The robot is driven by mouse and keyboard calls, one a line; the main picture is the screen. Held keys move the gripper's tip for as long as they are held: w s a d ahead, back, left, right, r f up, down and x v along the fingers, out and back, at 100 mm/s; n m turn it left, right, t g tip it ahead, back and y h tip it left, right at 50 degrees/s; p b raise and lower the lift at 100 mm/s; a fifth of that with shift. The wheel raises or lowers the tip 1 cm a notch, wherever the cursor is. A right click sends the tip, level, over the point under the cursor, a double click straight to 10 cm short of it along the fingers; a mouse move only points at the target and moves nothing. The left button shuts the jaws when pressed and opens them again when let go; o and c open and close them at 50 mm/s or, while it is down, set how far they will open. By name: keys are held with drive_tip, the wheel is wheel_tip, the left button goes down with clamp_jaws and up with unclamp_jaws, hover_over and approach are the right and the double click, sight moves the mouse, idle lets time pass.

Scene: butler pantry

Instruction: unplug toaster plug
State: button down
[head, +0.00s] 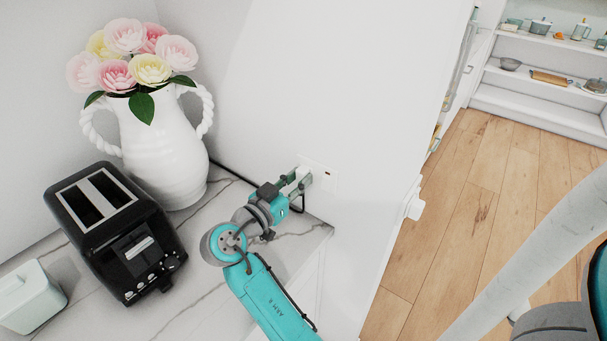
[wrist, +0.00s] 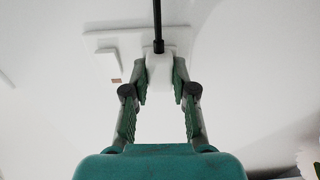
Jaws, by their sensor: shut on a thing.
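The white toaster plug (wrist: 159,70) is between the fingertips of my gripper (wrist: 160,80) in the wrist view, with its black cord (wrist: 157,22) running up from it. The plug lies against or just in front of the white wall socket plate (wrist: 103,42); I cannot tell whether its pins are in. In the head view my gripper (head: 298,183) is shut on the plug at the socket plate (head: 322,176), and the fingers mostly hide the plug. The black toaster (head: 138,246) stands on the marble counter at the left.
A white vase (head: 165,150) with flowers stands behind the toaster, close to the wall. A pale container (head: 30,298) is at the counter's left. The counter (head: 205,300) ends near the socket. Wooden floor (head: 480,190) and shelves (head: 545,85) lie to the right.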

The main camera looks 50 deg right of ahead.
drive_tip(key=shift+a, duration=2.8)
idle(1.0)
